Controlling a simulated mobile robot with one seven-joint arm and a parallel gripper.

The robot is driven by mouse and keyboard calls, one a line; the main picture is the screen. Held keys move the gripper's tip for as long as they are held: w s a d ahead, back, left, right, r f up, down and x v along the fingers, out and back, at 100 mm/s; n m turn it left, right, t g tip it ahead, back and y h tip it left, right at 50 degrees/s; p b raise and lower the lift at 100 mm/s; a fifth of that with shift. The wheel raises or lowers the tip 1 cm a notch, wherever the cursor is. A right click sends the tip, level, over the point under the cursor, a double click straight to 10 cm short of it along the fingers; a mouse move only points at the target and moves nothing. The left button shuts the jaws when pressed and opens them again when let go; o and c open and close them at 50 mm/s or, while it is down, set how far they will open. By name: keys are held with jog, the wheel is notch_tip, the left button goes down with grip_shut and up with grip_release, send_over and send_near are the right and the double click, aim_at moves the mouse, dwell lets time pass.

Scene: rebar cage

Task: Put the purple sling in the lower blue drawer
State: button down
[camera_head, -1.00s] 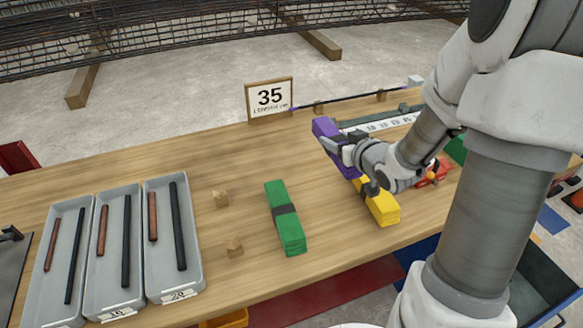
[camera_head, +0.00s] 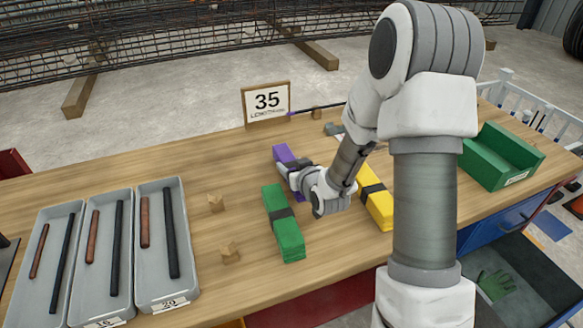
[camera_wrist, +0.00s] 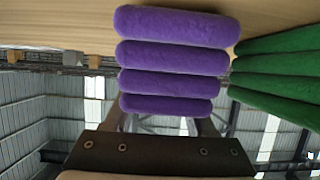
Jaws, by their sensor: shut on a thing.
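The purple sling (camera_head: 283,153) is a folded bundle above the wooden table, just behind the green sling. My gripper (camera_head: 290,166) is shut on it. In the wrist view the purple sling (camera_wrist: 172,55) shows as stacked folds between the fingers, with the green sling close at right. Whether it touches the table is unclear. A blue drawer front (camera_head: 500,221) is closed under the table's right end. Below it, an open drawer (camera_head: 543,262) shows a dark inside with a green glove (camera_head: 496,284); my arm hides its left part.
The green sling (camera_head: 281,225) and yellow sling (camera_head: 376,200) lie either side of my forearm. Grey trays (camera_head: 160,285) with bars fill the left. A sign (camera_head: 267,103) stands behind, a green bin (camera_head: 500,157) at right.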

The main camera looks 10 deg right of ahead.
jog(key=shift+f, duration=0.15)
jog(key=c, duration=0.7)
grip_release()
jog(key=shift+f, duration=0.1)
jog(key=o, duration=0.5)
